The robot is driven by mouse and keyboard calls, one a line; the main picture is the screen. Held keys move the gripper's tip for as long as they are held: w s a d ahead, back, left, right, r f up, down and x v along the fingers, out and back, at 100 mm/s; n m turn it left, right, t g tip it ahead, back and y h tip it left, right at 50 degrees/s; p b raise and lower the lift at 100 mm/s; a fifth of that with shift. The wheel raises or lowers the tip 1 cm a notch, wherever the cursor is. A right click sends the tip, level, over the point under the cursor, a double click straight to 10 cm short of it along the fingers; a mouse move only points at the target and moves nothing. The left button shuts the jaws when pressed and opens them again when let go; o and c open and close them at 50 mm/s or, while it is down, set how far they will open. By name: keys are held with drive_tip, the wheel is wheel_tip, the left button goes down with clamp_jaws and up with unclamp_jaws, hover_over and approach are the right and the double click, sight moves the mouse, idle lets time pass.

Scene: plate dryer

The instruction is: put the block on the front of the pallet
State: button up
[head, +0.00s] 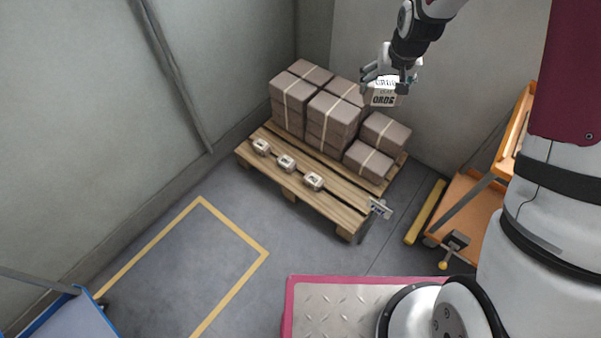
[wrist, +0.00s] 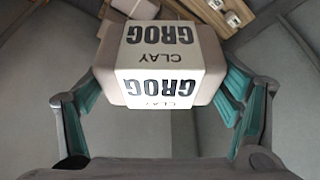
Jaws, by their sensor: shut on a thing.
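The block (head: 382,97) is a pale, brownish box with a white label; in the wrist view the block (wrist: 165,65) reads "CLAY GROG" upside down. My gripper (head: 388,79) is shut on it, with a teal-padded finger at each side in the wrist view (wrist: 155,98). The block is held in the air, over the back right of the wooden pallet (head: 342,207) in the head view. The pallet stands on the floor, and its near strip is partly bare. The block's far side is hidden.
Stacked brown cartons (head: 333,115) with pale straps fill the pallet's rear. Three small labelled blocks (head: 287,163) stand in a row along its front strip. An orange cart (head: 470,208) and a yellow bar (head: 426,212) are to the right. Grey walls close in behind.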

wheel_tip(320, 180, down, 14)
drive_tip(key=w+b, duration=0.2)
drive_tip(key=b, duration=1.1)
drive_tip(key=n+g+y+b, duration=0.2)
drive_tip(key=n+y+b, duration=0.2)
drive_tip(key=n+b, duration=1.05)
hover_over(339, 201)
drive_tip(key=s+d+b, duration=0.2)
drive_tip(key=b, duration=0.2)
wheel_tip(339, 201, down, 50)
drive_tip(key=r+m, duration=0.1)
drive_tip(key=m, duration=0.3)
drive_tip(key=f+b, duration=0.1)
drive_tip(key=f, duration=0.2)
drive_tip(key=f+b, duration=0.2)
drive_tip(key=f, duration=0.2)
drive_tip(key=f+b, duration=0.1)
drive_tip(key=f, duration=0.2)
drive_tip(key=shift+w+a+f+b, duration=0.2)
drive_tip(key=shift+w+b, duration=0.05)
drive_tip(key=shift+b, duration=0.1)
drive_tip(key=shift+f, duration=0.15)
drive_tip(key=o, duration=1.6)
drive_tip(key=shift+o, duration=0.5)
